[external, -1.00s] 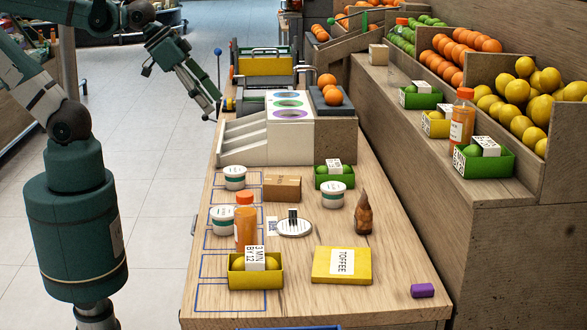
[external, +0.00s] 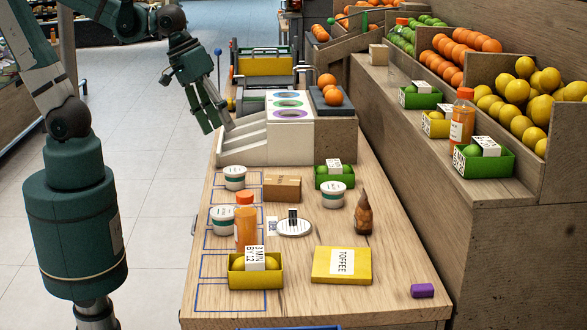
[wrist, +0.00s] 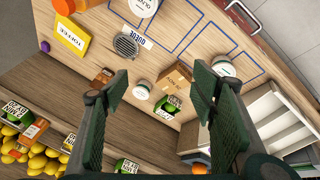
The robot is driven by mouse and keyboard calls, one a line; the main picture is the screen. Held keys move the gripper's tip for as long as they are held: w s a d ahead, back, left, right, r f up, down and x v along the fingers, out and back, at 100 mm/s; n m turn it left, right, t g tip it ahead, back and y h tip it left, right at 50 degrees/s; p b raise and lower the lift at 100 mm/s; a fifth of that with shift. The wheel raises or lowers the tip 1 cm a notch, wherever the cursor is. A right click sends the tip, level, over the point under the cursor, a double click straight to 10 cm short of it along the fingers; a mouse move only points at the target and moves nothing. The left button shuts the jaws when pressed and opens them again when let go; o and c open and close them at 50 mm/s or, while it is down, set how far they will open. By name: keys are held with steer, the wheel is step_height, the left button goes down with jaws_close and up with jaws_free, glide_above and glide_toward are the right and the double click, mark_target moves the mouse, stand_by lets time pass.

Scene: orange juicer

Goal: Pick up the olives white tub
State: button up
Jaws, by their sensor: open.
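Three white tubs with dark bands stand on the wooden table; I cannot read which is the olives one. One tub (external: 235,178) is at the back left, beside a cardboard box, and shows in the wrist view (wrist: 224,68). Another tub (external: 333,195) is right of the box, also in the wrist view (wrist: 142,91). The third tub (external: 223,220) is beside an orange bottle, cut off at the wrist view's top edge (wrist: 145,6). My gripper (external: 215,128) is open and empty, raised near the pale ramped stand, apart from all the tubs. Its fingers (wrist: 160,82) point down.
The cardboard box (external: 282,188), orange bottle (external: 245,225), round grey-white item (external: 293,225) and green lime box (external: 334,175) crowd around the tubs. The ramped stand (external: 265,140) is behind. A yellow lemon box (external: 256,272) and toffee box (external: 342,265) are in front.

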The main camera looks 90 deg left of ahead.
steer(key=w+d+f+n+g, duration=0.2)
steer(key=d+f+n, duration=0.3)
steer(key=n, duration=0.1)
steer(key=n+g+p, duration=0.2)
steer(key=n, duration=0.4)
glide_above(224, 210)
step_height(224, 210, down, 7)
steer(key=shift+a+f, duration=0.1)
steer(key=shift+s+d+f+n+g+y, duration=0.2)
steer(key=shift+d+f+n+g+y, duration=0.15)
steer(key=shift+f+n, duration=0.2)
steer(key=shift+a, duration=0.1)
steer(key=shift+f+b, duration=0.35)
steer(key=shift+f, duration=0.9)
steer(key=shift+f, duration=0.2)
steer(key=shift+w+f+b, duration=0.15)
steer(key=shift+f+b, duration=0.25)
steer(key=shift+f, duration=2)
